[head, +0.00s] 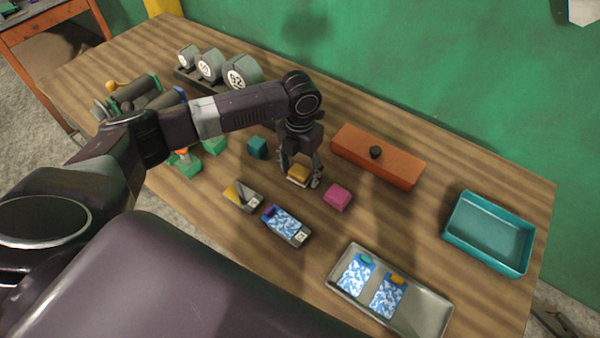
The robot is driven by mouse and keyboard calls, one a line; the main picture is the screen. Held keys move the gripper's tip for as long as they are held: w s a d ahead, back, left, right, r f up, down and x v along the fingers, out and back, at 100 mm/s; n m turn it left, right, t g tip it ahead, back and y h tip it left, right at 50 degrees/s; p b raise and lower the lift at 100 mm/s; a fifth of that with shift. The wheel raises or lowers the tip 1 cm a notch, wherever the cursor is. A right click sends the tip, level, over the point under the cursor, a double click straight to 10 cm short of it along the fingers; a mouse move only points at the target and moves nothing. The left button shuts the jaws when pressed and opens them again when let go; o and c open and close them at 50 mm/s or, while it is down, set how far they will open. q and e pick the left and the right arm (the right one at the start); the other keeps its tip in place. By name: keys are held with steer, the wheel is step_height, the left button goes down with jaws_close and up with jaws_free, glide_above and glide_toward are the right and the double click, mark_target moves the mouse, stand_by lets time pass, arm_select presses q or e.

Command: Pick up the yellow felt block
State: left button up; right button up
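The yellow felt block (299,172) is near the middle of the table in the head view, between the fingers of my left gripper (301,178). The gripper points down from above, with a finger on either side of the block. The fingers partly cover the block, and I cannot tell whether they press on it or whether it rests on the table. My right gripper is out of view.
A pink block (338,197) sits close to the right and a teal block (257,147) to the left. An orange box with a black knob (360,160) lies behind. A grey tray (437,308) and a teal bin (487,260) stand right. Cards (285,226) lie in front.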

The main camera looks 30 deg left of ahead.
mark_target(300, 171)
arm_select(q)
steer(key=c, duration=1)
steer(key=shift+c, duration=0.4)
steer(key=shift+r, duration=0.1)
steer(key=shift+r, duration=0.1)
step_height(300, 171, up, 20)
steer(key=b, duration=0.2)
steer(key=shift+b, duration=0.4)
steer(key=o, duration=0.5)
steer(key=c, duration=0.3)
